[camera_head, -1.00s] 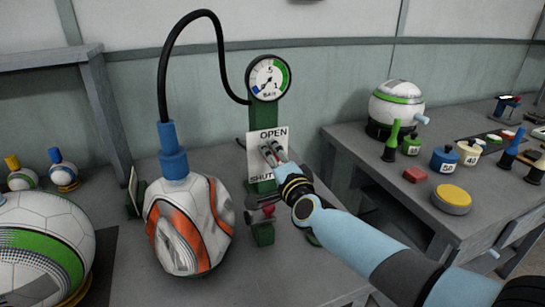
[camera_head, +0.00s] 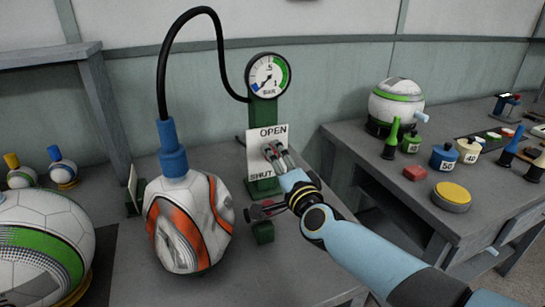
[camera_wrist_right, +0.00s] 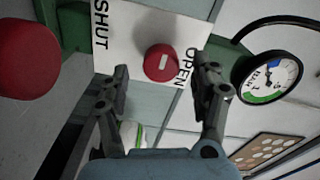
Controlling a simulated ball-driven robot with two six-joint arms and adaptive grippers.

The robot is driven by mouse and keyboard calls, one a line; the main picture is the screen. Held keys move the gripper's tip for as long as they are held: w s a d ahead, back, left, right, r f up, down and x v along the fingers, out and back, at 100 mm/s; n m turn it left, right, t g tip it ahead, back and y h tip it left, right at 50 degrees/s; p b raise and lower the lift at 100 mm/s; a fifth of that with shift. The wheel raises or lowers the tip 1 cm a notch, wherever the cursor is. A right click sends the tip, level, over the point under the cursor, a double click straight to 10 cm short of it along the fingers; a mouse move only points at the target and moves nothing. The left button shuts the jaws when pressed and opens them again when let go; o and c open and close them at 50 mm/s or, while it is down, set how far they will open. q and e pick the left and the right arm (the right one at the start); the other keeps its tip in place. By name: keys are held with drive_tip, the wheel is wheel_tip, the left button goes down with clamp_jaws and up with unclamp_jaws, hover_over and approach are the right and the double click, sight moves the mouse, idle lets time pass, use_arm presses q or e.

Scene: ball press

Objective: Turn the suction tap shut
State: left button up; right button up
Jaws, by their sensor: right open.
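The suction tap is a round red knob (camera_wrist_right: 162,63) with a short white bar, on a white plate (camera_wrist_right: 128,22) marked OPEN and SHUT. My right gripper (camera_head: 275,157) is open in front of the plate and hides the knob in the head view. In the wrist view its fingertips (camera_wrist_right: 163,80) stand apart on either side of the knob, with nothing gripped. Whether they touch it is unclear. My left gripper is out of view.
A dial gauge (camera_head: 268,76) tops the green post. Another red round part (camera_wrist_right: 28,57) is close by in the wrist view. The right table (camera_head: 345,138) holds several items.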

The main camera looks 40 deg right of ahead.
drive_tip(key=v, duration=0.8)
drive_tip(key=shift+s+a, duration=0.15)
drive_tip(key=shift+s, duration=0.15)
